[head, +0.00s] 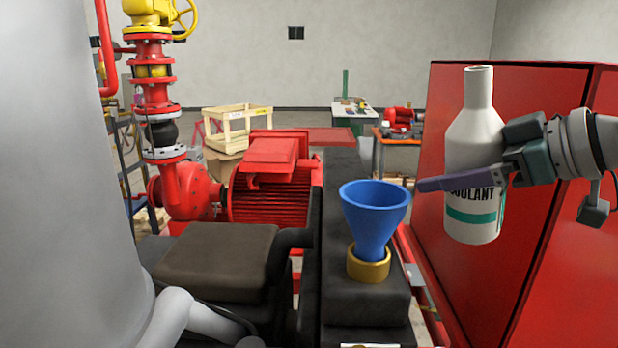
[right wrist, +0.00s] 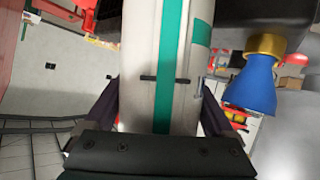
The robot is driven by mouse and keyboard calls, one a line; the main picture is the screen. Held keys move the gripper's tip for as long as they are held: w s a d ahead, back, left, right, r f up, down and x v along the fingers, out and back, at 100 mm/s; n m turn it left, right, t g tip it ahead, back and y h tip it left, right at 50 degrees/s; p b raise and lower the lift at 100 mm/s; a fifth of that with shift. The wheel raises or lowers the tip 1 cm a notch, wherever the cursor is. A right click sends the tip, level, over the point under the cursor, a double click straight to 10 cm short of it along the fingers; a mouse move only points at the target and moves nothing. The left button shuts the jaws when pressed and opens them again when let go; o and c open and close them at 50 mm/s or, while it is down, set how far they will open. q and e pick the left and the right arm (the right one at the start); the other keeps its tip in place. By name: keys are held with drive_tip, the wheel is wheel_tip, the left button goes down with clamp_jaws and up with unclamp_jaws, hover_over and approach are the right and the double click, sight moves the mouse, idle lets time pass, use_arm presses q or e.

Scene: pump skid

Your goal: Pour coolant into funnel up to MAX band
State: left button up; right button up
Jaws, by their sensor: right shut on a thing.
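A white coolant bottle (head: 474,140) with a teal band and a dark COOLANT label stands upright in the air, its mouth at the top. My right gripper (head: 470,178) is shut around its body from the right. In the right wrist view the bottle (right wrist: 160,50) fills the middle between the two fingers (right wrist: 160,115). A blue funnel (head: 375,210) sits in a brass collar (head: 368,265) on a black block, left of the bottle and apart from it. The funnel (right wrist: 250,88) also shows at the right of the wrist view. I cannot see a MAX band or any liquid. My left gripper is out of view.
A red cabinet (head: 525,110) stands close behind and to the right of the bottle. A red motor (head: 270,190) and a red pump with pipework (head: 180,185) stand left of the funnel. A dark flat box (head: 220,260) lies in front of the motor. Space above the funnel is clear.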

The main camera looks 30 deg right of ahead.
drive_tip(key=shift+w, duration=0.45)
drive_tip(key=a+n+h+b, duration=0.1)
drive_tip(key=n+h+b, duration=0.1)
drive_tip(key=a+f+n+h+b, duration=0.1)
drive_tip(key=a+h+b, duration=0.1)
drive_tip(key=b, duration=0.1)
drive_tip(key=shift+w+a+f+n+g, duration=0.1)
drive_tip(key=shift+a+n+g, duration=0.15)
drive_tip(key=shift+n+g, duration=0.15)
idle(0.5)
drive_tip(key=shift+d+r+n+h+p, duration=0.3)
drive_tip(key=shift+n+h+p, duration=0.1)
drive_tip(key=shift+p, duration=0.3)
drive_tip(key=shift+d, duration=0.1)
